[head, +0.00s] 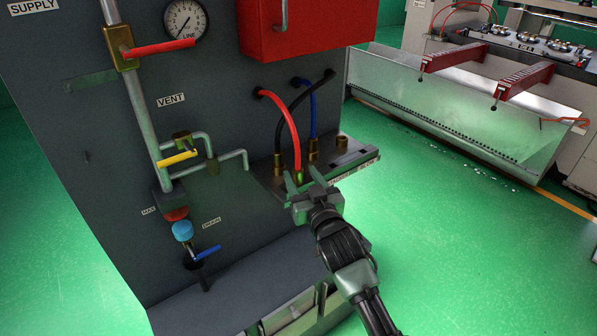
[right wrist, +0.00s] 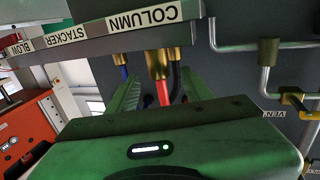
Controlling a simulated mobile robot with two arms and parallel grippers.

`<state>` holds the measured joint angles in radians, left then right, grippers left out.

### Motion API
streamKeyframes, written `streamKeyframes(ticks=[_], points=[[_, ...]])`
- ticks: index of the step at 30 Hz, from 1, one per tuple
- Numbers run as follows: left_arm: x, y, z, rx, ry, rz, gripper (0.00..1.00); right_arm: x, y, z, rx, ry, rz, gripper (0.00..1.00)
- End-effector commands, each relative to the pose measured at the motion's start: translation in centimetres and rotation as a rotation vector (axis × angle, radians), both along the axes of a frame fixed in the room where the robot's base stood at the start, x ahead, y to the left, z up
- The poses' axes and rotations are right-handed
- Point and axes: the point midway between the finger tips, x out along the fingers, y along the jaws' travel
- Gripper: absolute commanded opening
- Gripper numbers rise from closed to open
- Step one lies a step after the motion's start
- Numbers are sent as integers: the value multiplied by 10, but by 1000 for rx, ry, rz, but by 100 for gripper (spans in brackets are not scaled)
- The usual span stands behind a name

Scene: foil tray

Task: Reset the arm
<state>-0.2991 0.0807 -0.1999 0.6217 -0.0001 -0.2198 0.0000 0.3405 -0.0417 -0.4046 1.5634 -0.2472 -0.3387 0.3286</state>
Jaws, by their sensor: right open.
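My right gripper (head: 303,178) is open at the front edge of a small metal ledge (head: 268,178) on the grey panel. Its two green fingers also show in the right wrist view (right wrist: 160,97), spread apart. The red hose (head: 290,122) runs down to a brass fitting just beyond the fingertips. In the right wrist view the red hose (right wrist: 163,92) shows between the fingers, with its brass fitting (right wrist: 158,62); I cannot tell whether the fingers touch it. My left gripper is not in view.
Black (head: 284,118) and blue (head: 313,100) hoses stand close by. Left are pipes with a yellow valve handle (head: 178,158), a blue knob (head: 182,231) and a blue handle (head: 207,252). A metal trough (head: 450,110) stands back right. The green floor (head: 470,250) on the right is clear.

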Motion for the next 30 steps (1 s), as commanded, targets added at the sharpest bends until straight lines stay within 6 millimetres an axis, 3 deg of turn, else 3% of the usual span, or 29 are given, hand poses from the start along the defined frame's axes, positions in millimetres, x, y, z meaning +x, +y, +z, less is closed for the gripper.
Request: streamKeyframes(ticks=[6, 13, 17, 20, 23, 26, 30], points=[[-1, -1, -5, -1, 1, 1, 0, -32, -11, -2, 1, 1, 0, 50], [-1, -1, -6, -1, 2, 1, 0, -43, -14, -1, -1, 2, 0, 50], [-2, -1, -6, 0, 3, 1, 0, -43, -18, -29, -15, 48, -6, 50], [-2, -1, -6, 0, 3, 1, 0, -46, -25, -81, -45, 131, -16, 50], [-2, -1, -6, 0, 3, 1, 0, -57, -38, -151, -83, 245, -29, 50], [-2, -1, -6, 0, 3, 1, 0, -77, -53, -224, -122, 365, -40, 50], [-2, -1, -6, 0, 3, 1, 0, -122, -77, -320, -174, 531, -54, 50]])
